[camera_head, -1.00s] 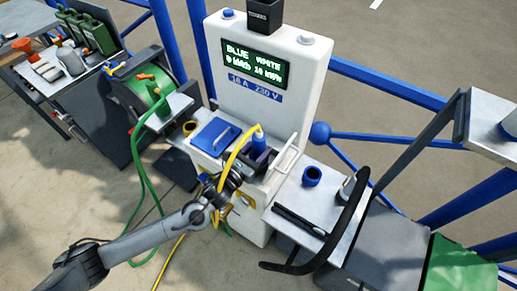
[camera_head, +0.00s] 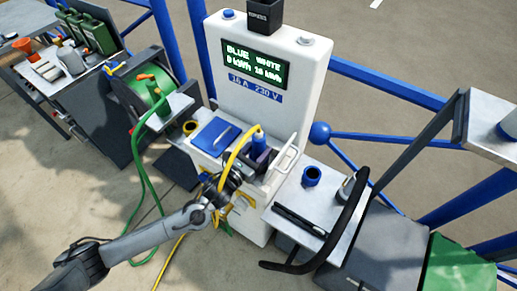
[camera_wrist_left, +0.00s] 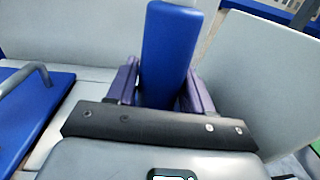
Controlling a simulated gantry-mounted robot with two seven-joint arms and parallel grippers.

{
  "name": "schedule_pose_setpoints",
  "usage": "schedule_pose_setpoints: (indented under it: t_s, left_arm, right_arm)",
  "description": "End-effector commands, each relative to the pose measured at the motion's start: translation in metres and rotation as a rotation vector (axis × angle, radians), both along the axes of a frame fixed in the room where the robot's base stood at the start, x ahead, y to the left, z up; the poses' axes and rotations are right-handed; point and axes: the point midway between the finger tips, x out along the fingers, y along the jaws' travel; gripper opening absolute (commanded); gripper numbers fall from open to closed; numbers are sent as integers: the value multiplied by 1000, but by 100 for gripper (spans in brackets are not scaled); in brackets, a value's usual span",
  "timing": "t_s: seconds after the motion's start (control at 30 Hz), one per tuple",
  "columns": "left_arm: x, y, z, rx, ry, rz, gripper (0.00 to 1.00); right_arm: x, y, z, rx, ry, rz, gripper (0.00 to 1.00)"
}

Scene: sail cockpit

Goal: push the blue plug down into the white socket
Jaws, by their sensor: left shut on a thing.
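The blue plug (camera_head: 261,146) stands roughly upright at the pedestal's socket recess, with the yellow cable arching from its top. My left gripper (camera_head: 250,161) is shut on the blue plug. In the left wrist view the plug (camera_wrist_left: 170,50) rises between the two fingers of the left gripper (camera_wrist_left: 165,90). The white socket is hidden behind the plug and gripper, so I cannot tell how deep the plug sits. My right gripper is not in view.
The white pedestal (camera_head: 300,80) has a lit display (camera_head: 255,65) above the recess.

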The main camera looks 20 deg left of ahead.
Motion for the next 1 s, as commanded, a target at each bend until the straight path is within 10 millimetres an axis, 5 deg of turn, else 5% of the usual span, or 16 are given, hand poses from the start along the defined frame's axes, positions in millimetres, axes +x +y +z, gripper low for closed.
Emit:
schedule_pose_setpoints:
  t_s: [0.57, 0.6, 0.63, 1.0]
  left_arm:
    - [0, 0, -11, -2, -2, 0, 9]
    - [0, 0, -10, -2, -2, 0, 56]
    - [0, 0, -10, -2, -2, 0, 60]
    - [-2, 0, -11, 1, 2, 0, 62]
  right_arm:
    - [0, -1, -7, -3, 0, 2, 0]
    - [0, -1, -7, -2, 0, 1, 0]
    - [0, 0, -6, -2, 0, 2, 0]
    - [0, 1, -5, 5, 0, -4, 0]
